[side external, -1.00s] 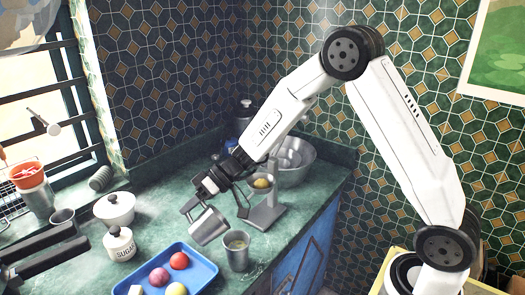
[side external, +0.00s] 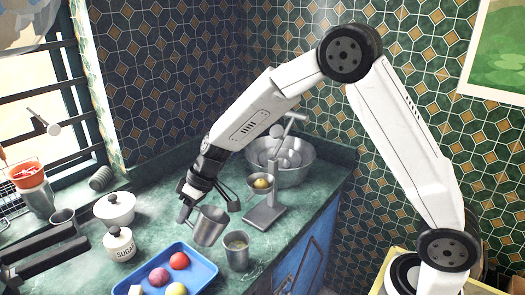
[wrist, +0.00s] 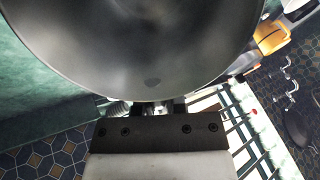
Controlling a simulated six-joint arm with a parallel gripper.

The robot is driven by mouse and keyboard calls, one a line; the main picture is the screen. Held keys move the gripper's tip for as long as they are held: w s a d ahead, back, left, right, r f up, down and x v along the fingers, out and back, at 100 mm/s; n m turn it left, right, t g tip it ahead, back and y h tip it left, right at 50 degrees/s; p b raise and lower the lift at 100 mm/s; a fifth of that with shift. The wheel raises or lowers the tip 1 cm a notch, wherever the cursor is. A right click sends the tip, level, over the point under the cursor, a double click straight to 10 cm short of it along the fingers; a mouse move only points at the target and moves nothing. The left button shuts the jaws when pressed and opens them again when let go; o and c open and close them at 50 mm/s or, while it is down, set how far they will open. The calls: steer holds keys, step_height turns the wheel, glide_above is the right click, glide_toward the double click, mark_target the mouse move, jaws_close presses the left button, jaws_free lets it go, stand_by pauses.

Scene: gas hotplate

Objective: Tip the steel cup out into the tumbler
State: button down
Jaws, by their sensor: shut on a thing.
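The steel cup (side external: 208,229) is in my gripper (side external: 206,206), which is shut on it. In the side view the cup hangs above the counter, slightly tilted, just left of the tumbler and close to it. The wrist view looks into the cup (wrist: 150,45); its grey inside looks bare except for a small dark spot near the lower wall. The steel tumbler (side external: 238,260) stands upright on the counter, with something yellowish inside its mouth. Whether cup and tumbler touch is unclear.
A blue tray (side external: 203,272) with several coloured balls lies in front. A stand (side external: 266,213) with a small cup holding a yellow ball is behind the tumbler, before a large steel bowl (side external: 290,170). A sugar jar (side external: 119,244) and white pot (side external: 115,209) stand left.

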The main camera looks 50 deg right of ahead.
steer(key=shift+a+f+g+h, duration=0.1)
steer(key=shift+f+g+h, duration=0.45)
steer(key=shift+h, duration=0.45)
steer(key=shift+s+d+f+g+h, duration=0.15)
steer(key=shift+f+g+h, duration=0.1)
steer(key=shift+f+h, duration=0.25)
steer(key=shift+w+d+f+g+h, duration=0.1)
steer(key=shift+f+g+h, duration=0.2)
steer(key=shift+h, duration=0.35)
steer(key=shift+s+d+f+g+h, duration=0.1)
steer(key=shift+d+f+g+h, duration=0.1)
steer(key=shift+f+h, duration=0.3)
steer(key=shift+r, duration=0.1)
